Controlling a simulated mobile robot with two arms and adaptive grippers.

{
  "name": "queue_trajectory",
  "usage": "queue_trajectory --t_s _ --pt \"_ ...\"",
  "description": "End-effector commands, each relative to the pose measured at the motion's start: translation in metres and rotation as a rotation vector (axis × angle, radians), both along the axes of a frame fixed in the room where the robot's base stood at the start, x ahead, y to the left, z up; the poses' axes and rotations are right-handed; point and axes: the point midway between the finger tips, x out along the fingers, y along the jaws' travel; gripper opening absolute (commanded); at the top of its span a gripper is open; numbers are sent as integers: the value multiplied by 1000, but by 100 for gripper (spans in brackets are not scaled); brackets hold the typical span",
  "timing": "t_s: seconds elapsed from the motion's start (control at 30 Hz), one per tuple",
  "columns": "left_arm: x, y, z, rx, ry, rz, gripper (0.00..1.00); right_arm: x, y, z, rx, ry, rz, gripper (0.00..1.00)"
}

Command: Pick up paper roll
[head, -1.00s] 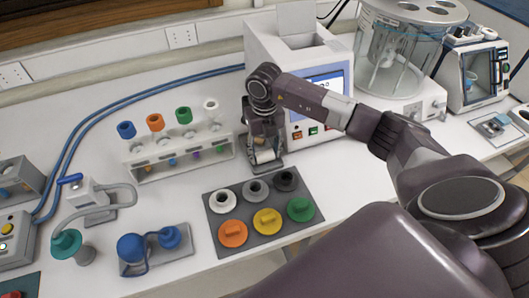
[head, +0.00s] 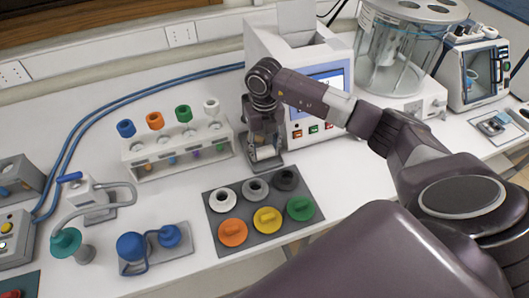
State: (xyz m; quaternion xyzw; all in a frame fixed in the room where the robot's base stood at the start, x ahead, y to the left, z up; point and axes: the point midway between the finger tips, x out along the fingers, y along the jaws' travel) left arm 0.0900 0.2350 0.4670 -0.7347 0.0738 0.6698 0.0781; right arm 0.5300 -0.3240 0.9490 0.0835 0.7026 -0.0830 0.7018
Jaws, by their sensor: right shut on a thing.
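The white paper roll (head: 264,153) is low down between the fingers of my right gripper (head: 264,145), just left of the white machine with a screen. My right gripper points down and is shut on the roll; its fingers hide part of it. The roll is at a small grey holder (head: 271,166) on the bench, and I cannot tell whether it still touches it. My left gripper is not in view.
The white machine (head: 270,50) stands right behind my right gripper. A test-tube rack (head: 150,172) with coloured caps is to the left. A grey mat (head: 275,225) with several coloured pieces lies in front. A glass vessel (head: 385,55) is at the back right.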

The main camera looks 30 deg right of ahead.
Motion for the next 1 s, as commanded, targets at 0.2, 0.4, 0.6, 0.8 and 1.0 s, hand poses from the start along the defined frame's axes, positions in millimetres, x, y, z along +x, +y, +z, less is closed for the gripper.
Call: queue_trajectory --t_s 0.2,0.4,0.6,0.8,1.0 --pt "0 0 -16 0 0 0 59 2 -1 40 -1 -9 1 17" --pt "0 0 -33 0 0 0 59 2 -1 105 -2 -11 0 17" --pt "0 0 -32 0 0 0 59 1 -1 155 -3 -7 -1 17" --pt "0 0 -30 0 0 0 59 1 -1 179 -3 -2 0 17" --pt "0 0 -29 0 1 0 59 0 -1 188 -1 -2 0 17"
